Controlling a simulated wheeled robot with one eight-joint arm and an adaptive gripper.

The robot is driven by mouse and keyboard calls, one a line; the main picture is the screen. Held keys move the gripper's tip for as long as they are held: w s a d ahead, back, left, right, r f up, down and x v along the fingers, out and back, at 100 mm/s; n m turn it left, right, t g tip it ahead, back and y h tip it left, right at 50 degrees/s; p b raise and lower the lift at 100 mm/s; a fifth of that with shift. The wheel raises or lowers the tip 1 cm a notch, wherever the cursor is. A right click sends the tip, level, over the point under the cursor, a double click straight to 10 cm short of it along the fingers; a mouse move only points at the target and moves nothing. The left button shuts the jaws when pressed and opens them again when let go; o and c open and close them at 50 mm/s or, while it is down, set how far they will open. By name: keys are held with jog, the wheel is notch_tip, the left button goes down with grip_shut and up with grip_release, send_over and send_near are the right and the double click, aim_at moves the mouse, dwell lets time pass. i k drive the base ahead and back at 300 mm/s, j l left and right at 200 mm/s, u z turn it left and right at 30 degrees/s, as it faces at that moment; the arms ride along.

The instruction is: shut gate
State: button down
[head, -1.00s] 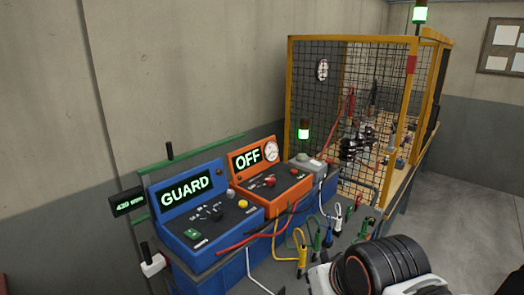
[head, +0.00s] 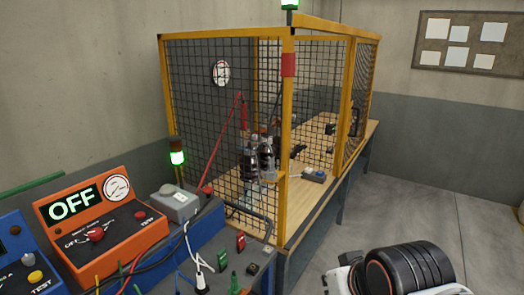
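The yellow-framed mesh cage (head: 286,200) stands on a wooden-topped bench in the middle of the head view. A mesh panel on its right side (head: 358,90), framed in yellow, may be the gate. I cannot tell from here whether it is open or shut. A red block (head: 288,65) sits high on the front corner post. My gripper is not in view; only a dark, thick part of my arm shows at the lower right.
Inside the cage are dark, bottle-shaped parts (head: 265,158), a red rod (head: 225,140) and a small blue-and-grey box (head: 314,175). An orange console reading OFF (head: 100,222) stands at the left, with cables in front. The floor (head: 420,215) at the right is clear.

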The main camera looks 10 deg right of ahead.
aim_at(346, 134)
jog(key=i+l+z, duration=0.15)
jog(key=i+l, duration=0.3)
jog(key=l, duration=0.3)
jog(key=i+l+z, duration=0.1)
jog(key=i+l, duration=0.4)
jog(key=l, duration=0.15)
jog(key=i+l+z, duration=0.15)
jog(key=i+l, duration=0.35)
jog(key=l, duration=0.15)
jog(key=i+l+u, duration=0.2)
jog(key=i+l, duration=0.7)
